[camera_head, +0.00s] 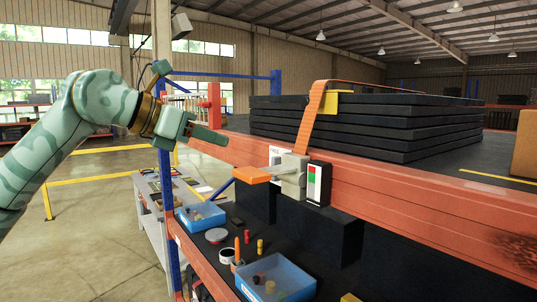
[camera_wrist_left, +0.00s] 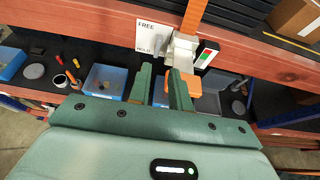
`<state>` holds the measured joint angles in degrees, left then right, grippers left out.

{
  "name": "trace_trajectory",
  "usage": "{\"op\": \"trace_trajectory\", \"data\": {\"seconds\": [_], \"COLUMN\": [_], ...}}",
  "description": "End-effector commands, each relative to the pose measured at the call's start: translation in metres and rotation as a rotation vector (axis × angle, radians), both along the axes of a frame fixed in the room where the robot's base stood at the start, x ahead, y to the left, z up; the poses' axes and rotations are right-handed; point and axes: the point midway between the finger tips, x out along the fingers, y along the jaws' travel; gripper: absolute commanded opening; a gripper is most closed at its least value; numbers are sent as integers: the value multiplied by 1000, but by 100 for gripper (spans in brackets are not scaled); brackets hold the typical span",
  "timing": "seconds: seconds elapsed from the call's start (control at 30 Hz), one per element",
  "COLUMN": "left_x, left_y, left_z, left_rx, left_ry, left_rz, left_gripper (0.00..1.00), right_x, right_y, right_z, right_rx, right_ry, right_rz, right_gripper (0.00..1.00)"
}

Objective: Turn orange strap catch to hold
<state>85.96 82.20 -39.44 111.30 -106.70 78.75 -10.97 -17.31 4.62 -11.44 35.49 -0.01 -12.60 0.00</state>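The strap catch has a grey body (camera_head: 292,180) on the orange beam, with an orange handle (camera_head: 252,174) sticking out to the left. An orange strap (camera_head: 309,120) runs up from it over the stacked dark slabs. A white plate (camera_wrist_left: 154,36) beside it reads FREE at the top and HOLD at the bottom. An indicator (camera_head: 317,183) with red and green patches sits right of the catch. My left gripper (camera_head: 208,134) is above and left of the handle, apart from it. In the left wrist view its fingers are spread and empty, partly covering the orange handle (camera_wrist_left: 194,84). My right gripper is out of view.
The long orange beam (camera_head: 420,220) crosses the front of the slab stack (camera_head: 365,125). Below it, a dark shelf holds blue bins (camera_head: 278,275) and small loose parts. A blue upright (camera_head: 168,205) stands left of the catch. Open floor lies farther left.

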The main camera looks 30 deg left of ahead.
Motion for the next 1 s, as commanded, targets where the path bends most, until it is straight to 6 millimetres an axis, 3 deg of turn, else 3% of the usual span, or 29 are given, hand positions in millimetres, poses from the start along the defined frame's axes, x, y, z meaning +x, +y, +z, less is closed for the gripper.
{"op": "trace_trajectory", "data": {"seconds": [0.3, 0.5, 0.7, 1.0], "left_x": [70, 103, 118, 120], "left_y": [-30, -43, -49, -50], "left_z": [-27, -43, -51, -52], "left_rx": [-3, -4, -4, -4], "left_ry": [3, 2, -1, -1], "left_rz": [-5, -3, -2, -2], "left_gripper": [20, 20, 20, 17], "right_x": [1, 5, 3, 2], "right_y": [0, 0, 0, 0], "right_z": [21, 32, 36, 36], "right_rx": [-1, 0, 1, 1], "right_ry": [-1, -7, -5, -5], "right_rz": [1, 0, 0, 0], "right_gripper": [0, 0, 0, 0]}}
